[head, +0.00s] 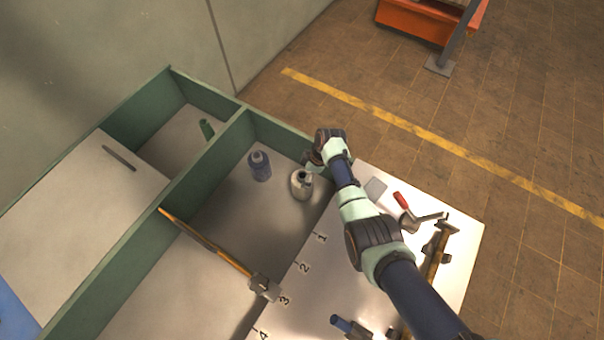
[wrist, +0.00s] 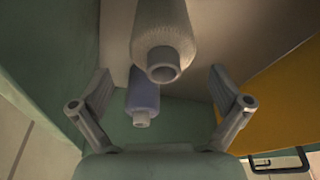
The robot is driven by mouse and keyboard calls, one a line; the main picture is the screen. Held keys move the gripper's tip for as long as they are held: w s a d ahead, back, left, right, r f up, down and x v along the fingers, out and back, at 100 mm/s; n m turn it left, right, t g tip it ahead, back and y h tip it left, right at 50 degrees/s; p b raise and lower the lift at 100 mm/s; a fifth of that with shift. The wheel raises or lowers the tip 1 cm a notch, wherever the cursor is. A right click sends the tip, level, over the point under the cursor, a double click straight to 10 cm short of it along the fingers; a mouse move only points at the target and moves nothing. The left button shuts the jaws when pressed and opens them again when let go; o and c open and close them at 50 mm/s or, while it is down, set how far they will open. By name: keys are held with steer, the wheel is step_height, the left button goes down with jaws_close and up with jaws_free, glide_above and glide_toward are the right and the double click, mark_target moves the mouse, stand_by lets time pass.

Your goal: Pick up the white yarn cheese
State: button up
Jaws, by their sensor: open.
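The white yarn cheese (head: 301,188) stands upright in the right-hand compartment of the green divided tray, near its right wall. In the wrist view the white yarn cheese (wrist: 175,28) is at the top centre, with its open core end towards the camera. My gripper (head: 310,164) is right beside it in the head view, and the arm partly hides the fingers. In the wrist view my gripper (wrist: 160,76) is open, its two fingers spread on either side of the line to the white cheese, with nothing held. Whether a finger touches it I cannot tell.
A blue-purple yarn cheese (head: 260,166) stands left of the white one and shows in the wrist view (wrist: 143,98). Tools, including a red-handled one (head: 401,200), lie right.

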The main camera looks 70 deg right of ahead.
steer(key=b+x, duration=0.4)
steer(key=x, duration=0.2)
steer(key=shift+f, duration=0.35)
steer(key=shift+a, duration=0.2)
steer(key=c, duration=1.6)
